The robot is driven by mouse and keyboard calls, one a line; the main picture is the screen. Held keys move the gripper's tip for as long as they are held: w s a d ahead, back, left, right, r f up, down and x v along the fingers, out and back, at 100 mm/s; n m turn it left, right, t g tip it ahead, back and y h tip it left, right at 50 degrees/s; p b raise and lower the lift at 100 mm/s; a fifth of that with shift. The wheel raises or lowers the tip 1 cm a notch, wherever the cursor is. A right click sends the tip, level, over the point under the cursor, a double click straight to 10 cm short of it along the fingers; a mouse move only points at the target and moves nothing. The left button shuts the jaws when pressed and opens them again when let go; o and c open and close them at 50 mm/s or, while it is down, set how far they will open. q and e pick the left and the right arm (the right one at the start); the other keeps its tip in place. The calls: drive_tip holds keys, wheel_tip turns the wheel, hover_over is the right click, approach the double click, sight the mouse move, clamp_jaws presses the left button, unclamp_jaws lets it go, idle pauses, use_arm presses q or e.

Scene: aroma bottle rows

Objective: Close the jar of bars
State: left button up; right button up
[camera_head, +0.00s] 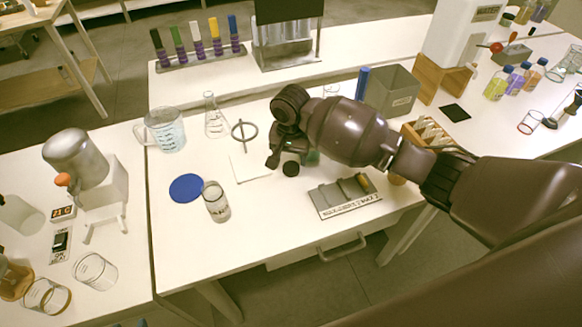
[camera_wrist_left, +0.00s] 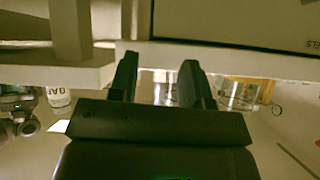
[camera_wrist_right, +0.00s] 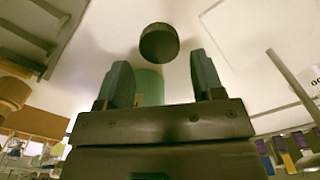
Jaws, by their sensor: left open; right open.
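A small glass jar (camera_head: 215,203) with a pale band near its base stands uncovered at the front left of the middle table. A jar labelled "BAR" (camera_wrist_left: 58,97) shows in the left wrist view and looks like the same one. A round black cap (camera_head: 290,169) lies on the table right of the jar. My right gripper (camera_head: 289,157) is open and empty just behind the cap. In the right wrist view the cap (camera_wrist_right: 159,42) appears just beyond the open fingers (camera_wrist_right: 159,66). My left gripper (camera_wrist_left: 158,68) is open and empty in its wrist view; the head view does not show it.
A blue disc (camera_head: 186,188) lies beside the jar. A beaker (camera_head: 166,130) and flask (camera_head: 215,118) stand behind. A grey labelled rack (camera_head: 345,196) is at the front right. A pale green object (camera_wrist_right: 150,84) shows behind the right fingers.

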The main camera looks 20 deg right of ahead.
wheel_tip(320, 180, down, 4)
drive_tip(key=shift+s+b, duration=0.15)
drive_tip(key=shift+b, duration=0.3)
drive_tip(key=shift+f, duration=0.15)
drive_tip(key=c, duration=0.7)
drive_tip(key=shift+o, duration=0.2)
drive_tip(key=shift+r, duration=0.2)
wheel_tip(320, 180, up, 14)
drive_tip(key=p, duration=0.3)
wheel_tip(320, 180, up, 5)
drive_tip(key=p, duration=0.1)
hover_over(291, 168)
drive_tip(key=shift+r, duration=0.4)
